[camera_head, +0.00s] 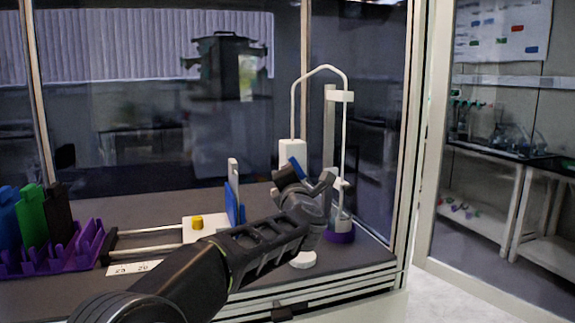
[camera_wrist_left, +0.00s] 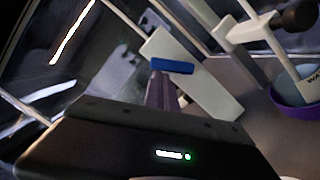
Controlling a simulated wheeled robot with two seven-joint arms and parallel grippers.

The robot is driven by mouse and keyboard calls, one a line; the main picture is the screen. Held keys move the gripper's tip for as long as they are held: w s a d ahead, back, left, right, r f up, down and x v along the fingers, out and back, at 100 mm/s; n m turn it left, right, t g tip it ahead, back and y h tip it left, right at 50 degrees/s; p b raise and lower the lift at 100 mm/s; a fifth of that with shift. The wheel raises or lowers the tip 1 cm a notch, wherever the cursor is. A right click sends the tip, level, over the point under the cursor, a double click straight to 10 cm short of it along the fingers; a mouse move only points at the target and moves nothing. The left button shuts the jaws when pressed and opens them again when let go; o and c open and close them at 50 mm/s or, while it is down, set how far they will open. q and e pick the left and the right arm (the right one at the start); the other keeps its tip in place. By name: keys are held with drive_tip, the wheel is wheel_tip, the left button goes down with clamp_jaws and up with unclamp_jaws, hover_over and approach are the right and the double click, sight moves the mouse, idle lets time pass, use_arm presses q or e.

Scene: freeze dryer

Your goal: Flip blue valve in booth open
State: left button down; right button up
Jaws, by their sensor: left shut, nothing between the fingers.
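The blue valve handle (camera_head: 298,167) sits on a white upright block (camera_head: 291,152) inside the glass booth. In the left wrist view the blue handle (camera_wrist_left: 172,66) lies across the white block (camera_wrist_left: 205,88), right at the end of my fingers. My left gripper (camera_head: 287,175) is shut and empty, with its fingertips at or just beside the handle; I cannot tell whether they touch. The fingers (camera_wrist_left: 160,88) also show in the left wrist view. My gripper hides the lower part of the block. My right gripper is not in view.
A white tube (camera_head: 320,68) arches from the block to a vessel on a purple base (camera_head: 339,237). A white stand (camera_head: 329,125) is close beside it.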

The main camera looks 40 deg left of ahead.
use_arm(q)
drive_tip(key=m+p, duration=0.1)
drive_tip(key=p, duration=0.1)
drive_tip(key=r+m+p, duration=0.1)
drive_tip(key=m, duration=0.1)
drive_tip(key=w+r+m+h+p, duration=0.1)
drive_tip(key=m+p, duration=0.1)
drive_tip(key=shift+d+p, duration=0.35)
drive_tip(key=shift+d, duration=0.05)
drive_tip(key=shift+w+p, duration=0.1)
drive_tip(key=shift+p, duration=0.25)
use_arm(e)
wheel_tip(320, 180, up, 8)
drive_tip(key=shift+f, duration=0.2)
